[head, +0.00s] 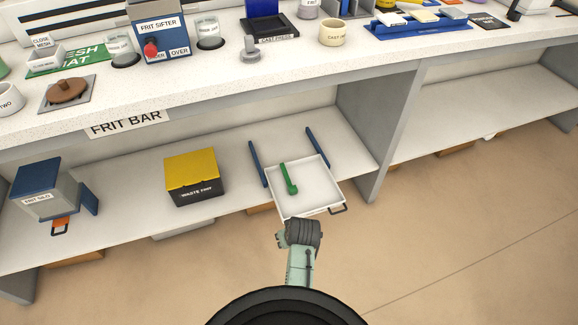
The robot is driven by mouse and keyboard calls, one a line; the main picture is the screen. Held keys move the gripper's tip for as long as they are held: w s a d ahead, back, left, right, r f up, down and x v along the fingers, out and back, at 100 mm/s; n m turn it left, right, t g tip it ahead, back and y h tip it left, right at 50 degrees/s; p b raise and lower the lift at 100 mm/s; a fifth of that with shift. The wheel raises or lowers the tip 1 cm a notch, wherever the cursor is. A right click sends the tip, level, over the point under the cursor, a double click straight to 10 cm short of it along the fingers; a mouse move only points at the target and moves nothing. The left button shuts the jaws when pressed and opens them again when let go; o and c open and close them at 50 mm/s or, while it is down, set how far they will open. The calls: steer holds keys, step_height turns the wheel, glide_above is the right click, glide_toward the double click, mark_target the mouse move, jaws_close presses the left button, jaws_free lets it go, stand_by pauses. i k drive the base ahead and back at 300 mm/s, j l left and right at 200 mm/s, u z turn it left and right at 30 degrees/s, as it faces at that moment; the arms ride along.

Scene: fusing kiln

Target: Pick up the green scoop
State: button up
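The green scoop (289,181) lies in a shallow white tray-like drawer (322,193) on the lower shelf, in the head view. Its long handle points to the back left and its rounded end is toward the front. Nothing is touching it from above. My arm, pale green with a dark ribbed joint, reaches up from the bottom and ends in the picture just in front of the drawer's front edge, apart from the scoop. I can make out no gripper fingers; they are hidden or out of view.
Blue rails (257,164) flank the drawer, which has a dark handle (338,210) at its front. A yellow and black waste bin (194,176) stands to the left, and a frit silo (42,190) farther left. A grey upright panel (376,130) stands right. The counter (290,70) overhangs behind.

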mark_target(293, 190)
steer(key=i, duration=1.05)
